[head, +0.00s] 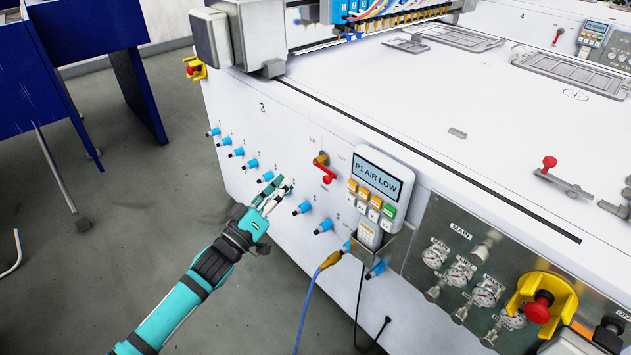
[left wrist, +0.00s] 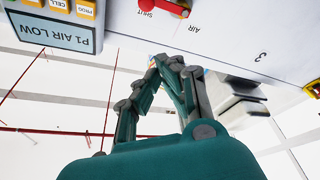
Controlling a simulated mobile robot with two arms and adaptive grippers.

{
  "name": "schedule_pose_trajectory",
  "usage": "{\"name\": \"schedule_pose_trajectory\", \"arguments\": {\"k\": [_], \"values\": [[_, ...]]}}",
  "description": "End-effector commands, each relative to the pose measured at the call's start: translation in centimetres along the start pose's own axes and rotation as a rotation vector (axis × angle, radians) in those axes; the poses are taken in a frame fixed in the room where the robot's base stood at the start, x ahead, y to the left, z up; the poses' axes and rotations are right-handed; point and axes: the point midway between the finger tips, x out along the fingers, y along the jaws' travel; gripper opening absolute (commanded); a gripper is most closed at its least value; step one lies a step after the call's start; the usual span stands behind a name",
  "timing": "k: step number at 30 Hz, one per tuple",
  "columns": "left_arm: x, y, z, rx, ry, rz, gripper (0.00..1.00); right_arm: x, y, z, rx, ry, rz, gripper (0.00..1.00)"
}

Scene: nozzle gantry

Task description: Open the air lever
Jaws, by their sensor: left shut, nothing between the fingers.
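The air lever (head: 326,177) is a red handle on a brass valve on the white front panel, under a small AIR label. In the head view the handle points down and slightly right. In the left wrist view the panel is upside down, and the red lever (left wrist: 172,8) shows at the top edge beside the word SHUT. My left gripper (head: 281,183) is shut and empty, in front of the panel to the left of the lever and a little lower. Its fingers meet in the left wrist view (left wrist: 168,62), apart from the lever. My right gripper is not in view.
A control box (head: 378,184) reading "P1 AIR LOW" is right of the lever. Blue fittings (head: 251,164) line the panel around my gripper. A blue hose (head: 308,300) hangs below. A gauge panel (head: 462,268) with a red emergency button (head: 538,306) is at right. Open floor lies left.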

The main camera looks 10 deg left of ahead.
Motion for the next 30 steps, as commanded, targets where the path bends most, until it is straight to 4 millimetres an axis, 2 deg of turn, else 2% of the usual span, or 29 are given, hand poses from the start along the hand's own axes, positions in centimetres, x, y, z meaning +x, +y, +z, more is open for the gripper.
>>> {"name": "schedule_pose_trajectory", "arguments": {"k": [10, 14, 17, 28, 29, 30], "values": [[0.2, 0.3, -0.2, -0.004, 0.003, 0.007, 0.00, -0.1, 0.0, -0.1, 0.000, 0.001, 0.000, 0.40], [1.0, 0.3, -0.2, -0.003, 0.004, 0.008, 0.00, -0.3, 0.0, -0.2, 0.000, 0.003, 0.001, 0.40], [2.4, 0.3, -0.2, -0.002, 0.006, 0.009, 0.00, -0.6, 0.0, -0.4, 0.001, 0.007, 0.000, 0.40], [10.2, 0.3, -0.2, -0.002, 0.005, 0.009, 0.00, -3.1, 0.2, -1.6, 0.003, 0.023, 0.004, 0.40], [10.4, 0.2, 0.2, -0.004, 0.002, 0.006, 0.00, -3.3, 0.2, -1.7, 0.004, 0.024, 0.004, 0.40], [9.7, 0.1, 1.3, -0.008, -0.001, 0.003, 0.00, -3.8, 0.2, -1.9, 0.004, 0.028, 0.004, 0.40]]}}
